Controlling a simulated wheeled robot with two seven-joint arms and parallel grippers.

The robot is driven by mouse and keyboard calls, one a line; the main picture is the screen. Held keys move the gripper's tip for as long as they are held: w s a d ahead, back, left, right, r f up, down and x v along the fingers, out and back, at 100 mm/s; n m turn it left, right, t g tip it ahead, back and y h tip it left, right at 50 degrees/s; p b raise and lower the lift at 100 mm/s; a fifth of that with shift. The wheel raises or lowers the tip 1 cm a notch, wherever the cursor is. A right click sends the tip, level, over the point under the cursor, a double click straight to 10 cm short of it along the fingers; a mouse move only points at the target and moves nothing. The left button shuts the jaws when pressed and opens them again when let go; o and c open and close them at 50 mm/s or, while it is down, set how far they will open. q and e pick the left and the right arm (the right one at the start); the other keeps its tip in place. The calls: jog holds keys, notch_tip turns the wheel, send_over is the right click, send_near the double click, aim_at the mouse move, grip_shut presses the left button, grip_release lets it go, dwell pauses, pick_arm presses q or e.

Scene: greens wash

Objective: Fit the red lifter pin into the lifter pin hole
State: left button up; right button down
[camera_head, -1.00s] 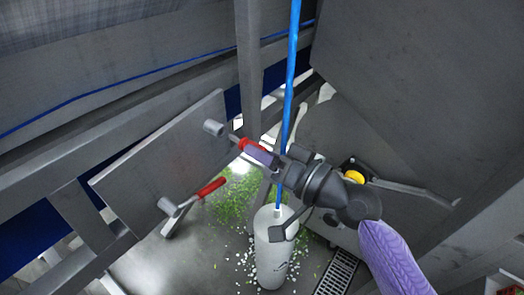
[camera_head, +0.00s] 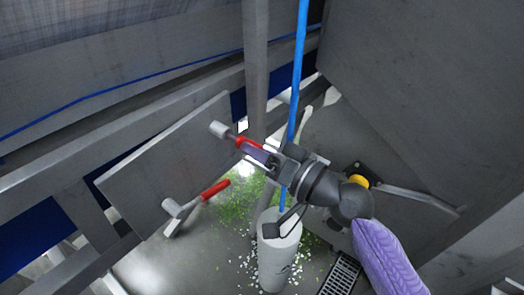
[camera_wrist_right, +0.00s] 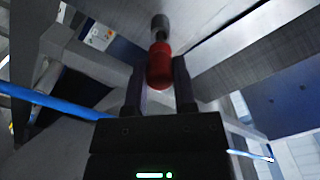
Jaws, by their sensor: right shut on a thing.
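The red lifter pin (camera_head: 247,143) is in my right gripper (camera_head: 262,153), which is shut on its red handle. Its grey metal end points left to the upper short tube (camera_head: 218,129) on the grey plate, the lifter pin hole. The tip is at the tube's mouth; I cannot tell whether it is inside. In the right wrist view the red pin (camera_wrist_right: 159,68) is between the fingers, roughly in line with the grey tube (camera_wrist_right: 160,23) beyond. A second red-handled pin (camera_head: 215,189) sits at the lower tube (camera_head: 172,206). My left gripper is not in view.
The tubes are on a tilted grey plate (camera_head: 150,165). A blue hose (camera_head: 297,80) runs upright behind my right gripper to a white cylinder (camera_head: 278,262) on the floor. A grey post (camera_head: 256,60) stands behind the pin. Green scraps (camera_head: 240,200) litter the floor.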

jog(key=shift+x, duration=0.8)
jog(key=shift+w+a, duration=0.3)
jog(key=shift+a, duration=0.1)
jog(key=shift+c, duration=1.8)
grip_release()
jog(key=b+v, duration=0.2)
jog(key=v, duration=0.7)
jog(key=w+d+f+m+h+b, duration=0.15)
jog(key=d+f+h, duration=0.25)
jog(key=f, duration=0.6)
jog(key=w+d+f+m+h, duration=0.15)
jog(key=d+f+h, duration=0.25)
jog(key=f, duration=0.6)
jog(key=s+d+f+g+h+b, duration=0.1)
jog(key=s+d+f+h, duration=0.15)
jog(key=f, duration=0.55)
jog(key=s+d+f+g+h, duration=0.15)
jog(key=s+f, duration=0.25)
jog(key=f, duration=0.4)
jog(key=s+f+n+g+h, duration=0.1)
jog(key=s+f+g, duration=0.1)
jog(key=s+f, duration=0.3)
jog(key=s+d+f+n+g+h+b, duration=0.1)
jog(key=s+f+g, duration=0.2)
jog(key=s, duration=1.1)
jog(key=s+d+f+n+g+b, duration=0.1)
jog(key=s+f+n+g, duration=0.1)
jog(key=s+f, duration=0.6)
jog(key=shift+s+h, duration=0.4)
jog(key=shift+s, duration=0.65)
